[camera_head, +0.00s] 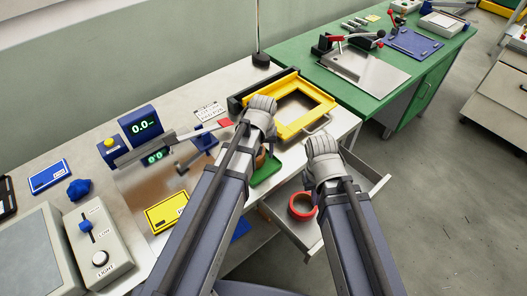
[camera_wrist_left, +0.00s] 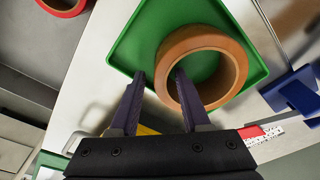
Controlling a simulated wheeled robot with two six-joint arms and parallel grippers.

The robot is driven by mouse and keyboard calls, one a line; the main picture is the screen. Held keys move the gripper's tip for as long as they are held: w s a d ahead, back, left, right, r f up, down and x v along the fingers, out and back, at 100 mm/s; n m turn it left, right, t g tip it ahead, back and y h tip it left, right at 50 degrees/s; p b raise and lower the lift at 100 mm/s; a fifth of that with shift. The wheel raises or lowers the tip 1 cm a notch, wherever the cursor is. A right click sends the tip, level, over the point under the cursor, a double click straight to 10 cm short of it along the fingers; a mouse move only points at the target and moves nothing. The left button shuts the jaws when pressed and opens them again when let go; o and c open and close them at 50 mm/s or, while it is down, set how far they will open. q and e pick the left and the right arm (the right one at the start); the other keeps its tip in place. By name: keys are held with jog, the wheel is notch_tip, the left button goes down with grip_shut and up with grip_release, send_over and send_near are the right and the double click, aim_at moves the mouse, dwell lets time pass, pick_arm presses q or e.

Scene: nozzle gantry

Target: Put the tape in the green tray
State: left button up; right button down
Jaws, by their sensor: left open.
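The green tray (camera_head: 267,172) sits on the bench near its front edge, partly hidden behind my left arm. It fills much of the left wrist view (camera_wrist_left: 148,38). A brown tape roll (camera_wrist_left: 232,48) is over the tray floor, within the tray's outline; whether it lies flat is unclear. My left gripper (camera_wrist_left: 160,76) is open, with one finger over the ring's hole and the other outside its wall. A red tape roll (camera_head: 302,206) is in the open drawer, beside my right arm. My right gripper (camera_head: 322,160) is above the drawer; its fingers are hidden.
The open drawer (camera_head: 374,190) juts out from the bench. A yellow frame (camera_head: 290,123) stands behind the tray. A blue device with a display (camera_head: 140,125) and a yellow label (camera_head: 167,212) are to the left. A green table (camera_head: 400,75) stands at the back right.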

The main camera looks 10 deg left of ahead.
pick_arm(q)
jog(key=shift+r, duration=0.15)
pick_arm(e)
jog(key=shift+r, duration=0.15)
pick_arm(q)
notch_tip(320, 180, up, 12)
jog(key=s+p, duration=0.1)
jog(key=p, duration=1.1)
jog(key=s+d+m+g+y, duration=0.1)
jog(key=s+d+m, duration=0.4)
jog(key=s, duration=0.8)
jog(key=shift+s+d+g, duration=0.15)
jog(key=shift+d+g, duration=0.25)
jog(key=shift+d, duration=0.5)
pick_arm(e)
notch_tip(320, 180, up, 12)
